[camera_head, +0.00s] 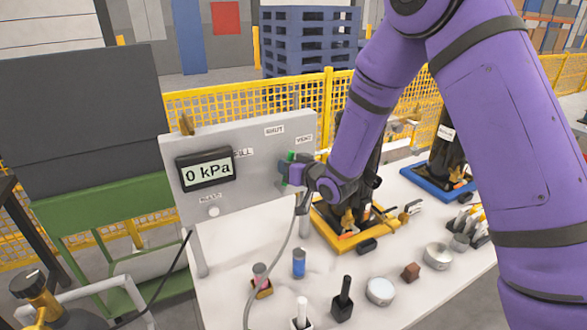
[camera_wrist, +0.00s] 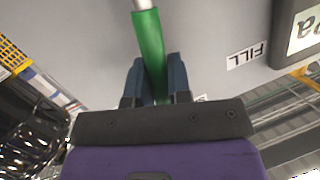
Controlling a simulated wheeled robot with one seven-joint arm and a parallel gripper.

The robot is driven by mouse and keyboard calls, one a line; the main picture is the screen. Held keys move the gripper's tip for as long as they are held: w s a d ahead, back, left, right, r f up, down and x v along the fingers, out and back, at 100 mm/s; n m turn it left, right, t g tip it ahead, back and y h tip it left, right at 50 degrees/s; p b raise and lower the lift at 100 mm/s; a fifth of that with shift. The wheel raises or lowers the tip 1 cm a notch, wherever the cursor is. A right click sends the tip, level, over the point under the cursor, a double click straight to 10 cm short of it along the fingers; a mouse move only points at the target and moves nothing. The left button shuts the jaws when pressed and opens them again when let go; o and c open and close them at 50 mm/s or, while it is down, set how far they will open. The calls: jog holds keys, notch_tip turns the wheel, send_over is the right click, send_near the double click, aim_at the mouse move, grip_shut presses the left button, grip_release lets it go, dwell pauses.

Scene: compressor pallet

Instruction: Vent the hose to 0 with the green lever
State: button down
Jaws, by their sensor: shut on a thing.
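The green lever (camera_wrist: 149,45) runs between the two fingers of my gripper (camera_wrist: 158,80) in the wrist view, and the fingers are shut on it. In the head view my gripper (camera_head: 290,172) is at the right part of the grey panel (camera_head: 250,190), below the SHUT and VENT labels (camera_head: 304,139). The lever is mostly hidden there by my gripper. The FILL label (camera_wrist: 246,56) is beside the lever in the wrist view. The gauge display (camera_head: 207,171) on the panel reads 0 kPa. A grey hose (camera_head: 275,262) hangs down from near my gripper to the table.
On the white table (camera_head: 235,290) stand a blue cylinder (camera_head: 299,263), a pink-topped piece (camera_head: 260,280), a black-handled piece (camera_head: 342,300) and round metal tins (camera_head: 380,290). Yellow and blue trays with black bodies stand behind my arm. A yellow mesh fence (camera_head: 240,105) runs behind.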

jog(key=shift+s+a+r+n+h, duration=0.1)
jog(key=shift+s+a+n+h, duration=0.15)
jog(key=shift+a+n, duration=0.2)
jog(key=shift+s+a+n+h, duration=0.1)
jog(key=shift+a+n+h, duration=0.2)
jog(key=shift+n, duration=0.25)
jog(key=shift+a, duration=0.1)
jog(key=c, duration=1.1)
grip_release()
jog(key=shift+o, duration=0.2)
jog(key=v, duration=1)
jog(key=shift+s+d, duration=0.2)
jog(key=shift+s, duration=0.1)
jog(key=shift+r, duration=0.1)
